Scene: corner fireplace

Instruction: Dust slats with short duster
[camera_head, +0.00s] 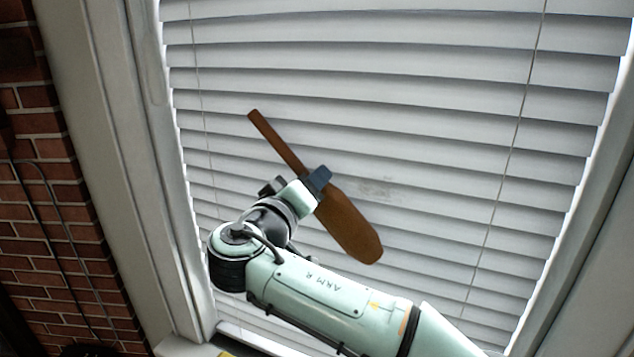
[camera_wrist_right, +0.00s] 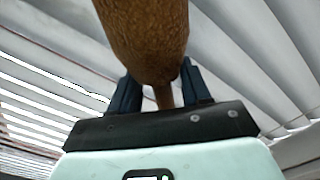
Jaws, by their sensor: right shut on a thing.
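The short duster (camera_head: 350,228) is brown, with a wide rounded head at the lower right and a thin handle reaching to the upper left. My right gripper (camera_head: 318,183) is shut on it near where the handle meets the head. In the right wrist view the duster (camera_wrist_right: 146,35) rises between the two dark fingers of the right gripper (camera_wrist_right: 163,90). The white slats (camera_head: 420,130) fill the window behind it. A faint grey smudge (camera_head: 376,188) shows on the slats just right of the duster head. Whether the head touches the slats I cannot tell. My left gripper is not in view.
A pale window frame (camera_head: 110,150) borders the slats on the left, and another frame edge (camera_head: 575,250) on the right. A red brick wall (camera_head: 50,220) with a dark cable stands at far left. Thin cords (camera_head: 515,120) hang across the slats. A sill (camera_head: 190,345) lies below.

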